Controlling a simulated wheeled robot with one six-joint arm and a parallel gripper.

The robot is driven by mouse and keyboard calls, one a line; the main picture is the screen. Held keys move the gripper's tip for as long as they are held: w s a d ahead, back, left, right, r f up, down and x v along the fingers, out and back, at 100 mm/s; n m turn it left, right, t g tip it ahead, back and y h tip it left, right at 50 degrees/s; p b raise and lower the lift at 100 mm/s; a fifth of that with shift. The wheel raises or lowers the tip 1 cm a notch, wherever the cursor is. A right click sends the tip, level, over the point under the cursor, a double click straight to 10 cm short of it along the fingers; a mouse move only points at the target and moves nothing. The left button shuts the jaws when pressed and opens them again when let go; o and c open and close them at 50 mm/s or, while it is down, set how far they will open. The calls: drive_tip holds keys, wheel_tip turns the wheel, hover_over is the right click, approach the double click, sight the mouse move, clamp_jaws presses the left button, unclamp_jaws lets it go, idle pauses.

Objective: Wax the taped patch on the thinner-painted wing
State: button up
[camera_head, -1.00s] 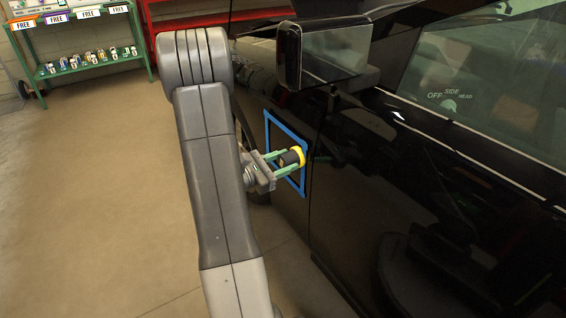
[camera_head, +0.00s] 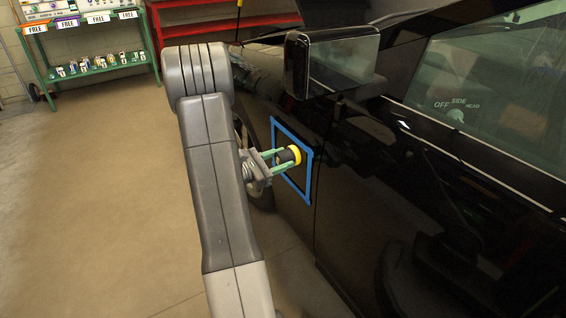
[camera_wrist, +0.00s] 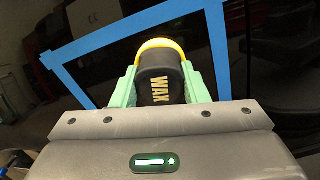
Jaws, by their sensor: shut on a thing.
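My gripper (camera_head: 284,158) is shut on a black wax applicator (camera_wrist: 160,84) marked "WAX", with a yellow pad (camera_head: 296,154) at its far end. The green fingers grip its two sides. A blue tape frame (camera_head: 291,136) marks a patch on the black car wing (camera_head: 290,215), just ahead of the door. The applicator's yellow end is in front of the taped patch. I cannot tell whether it touches the paint. In the wrist view the tape (camera_wrist: 85,92) runs above and to both sides of the applicator.
The wing mirror (camera_head: 330,65) juts out above the patch. The car door (camera_head: 400,190) fills the right. A green rack (camera_head: 90,68) with several small items and "FREE" labels, and a red shelf (camera_head: 225,20), stand behind. The floor at left is clear.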

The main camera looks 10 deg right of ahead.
drive_tip(key=shift+w+a+p, duration=0.15)
drive_tip(key=shift+w+a, duration=0.4)
drive_tip(key=shift+w, duration=1.2)
drive_tip(key=shift+w+a+p, duration=0.15)
drive_tip(key=shift+w+a, duration=0.45)
drive_tip(key=shift+w, duration=1.1)
drive_tip(key=shift+w+a+p, duration=0.15)
drive_tip(key=shift+w+a, duration=0.4)
drive_tip(key=shift+w, duration=1.2)
drive_tip(key=shift+s+d+b, duration=0.5)
drive_tip(key=shift+s+d, duration=0.4)
drive_tip(key=shift+s, duration=1.6)
drive_tip(key=shift+s+d+b, duration=0.45)
drive_tip(key=shift+s+d, duration=0.45)
drive_tip(key=shift+s, duration=1.6)
drive_tip(key=shift+s+d+b, duration=0.5)
drive_tip(key=shift+s+d, duration=0.4)
drive_tip(key=shift+s, duration=1.6)
drive_tip(key=shift+s+d+f+b, duration=0.1)
drive_tip(key=shift+f+b, duration=2.85)
drive_tip(key=shift+f, duration=1)
drive_tip(key=w+a+p, duration=0.1)
drive_tip(key=w+a, duration=0.1)
drive_tip(key=w, duration=0.5)
drive_tip(key=w+a+p, duration=0.1)
drive_tip(key=w+a, duration=0.2)
drive_tip(key=w, duration=0.5)
drive_tip(key=shift+a+r, duration=0.15)
drive_tip(key=shift+a, duration=0.1)
